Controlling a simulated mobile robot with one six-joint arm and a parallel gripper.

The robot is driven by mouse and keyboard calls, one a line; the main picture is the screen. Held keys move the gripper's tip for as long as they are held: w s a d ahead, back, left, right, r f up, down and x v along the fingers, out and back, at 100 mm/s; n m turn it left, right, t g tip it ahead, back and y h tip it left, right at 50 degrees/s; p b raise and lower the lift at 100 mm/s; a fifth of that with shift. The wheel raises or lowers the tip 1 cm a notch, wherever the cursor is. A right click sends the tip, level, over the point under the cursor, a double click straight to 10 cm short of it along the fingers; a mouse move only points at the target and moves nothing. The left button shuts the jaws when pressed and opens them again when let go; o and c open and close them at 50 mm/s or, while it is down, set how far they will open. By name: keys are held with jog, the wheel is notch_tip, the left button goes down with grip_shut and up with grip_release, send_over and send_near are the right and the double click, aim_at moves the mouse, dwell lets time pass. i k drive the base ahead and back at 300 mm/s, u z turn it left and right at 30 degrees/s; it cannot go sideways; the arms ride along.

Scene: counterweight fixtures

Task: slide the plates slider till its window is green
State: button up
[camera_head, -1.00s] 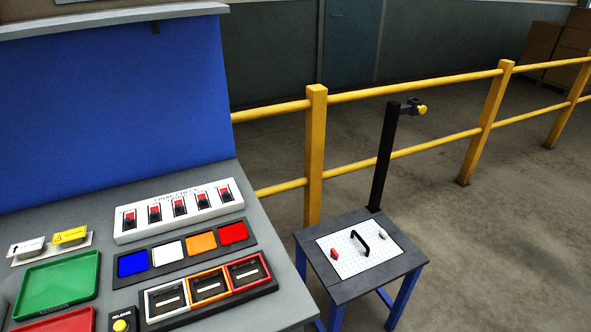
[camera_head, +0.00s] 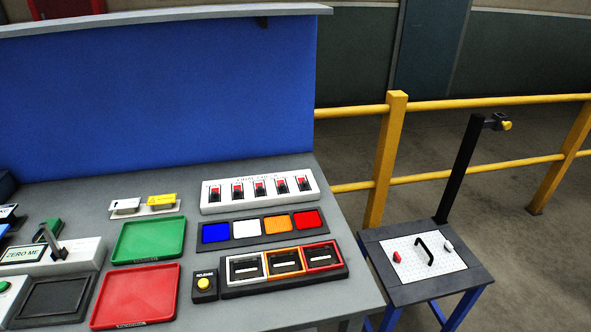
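A white panel (camera_head: 260,190) with printing along its top edge, which seems to read "FINAL CHECK", stands at the back right of the grey workbench. It carries several black sliders in a row, each with a small red window at its top. The middle slider (camera_head: 260,191) looks the same as the others. The labels are too small to read, so I cannot tell which slider is the plates one. No green window shows on the panel. My gripper is not in view.
In front of the panel lie a strip of coloured squares (camera_head: 265,241), a block of three framed slots (camera_head: 285,290) and a yellow release button (camera_head: 204,283). Green (camera_head: 180,239) and red (camera_head: 170,299) trays lie left. A side stand (camera_head: 393,289) and yellow railing (camera_head: 385,160) are right.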

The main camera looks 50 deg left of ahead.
aim_at(283, 190)
jog(key=u, duration=2.15)
jog(key=i, duration=0.95)
jog(key=z, duration=0.05)
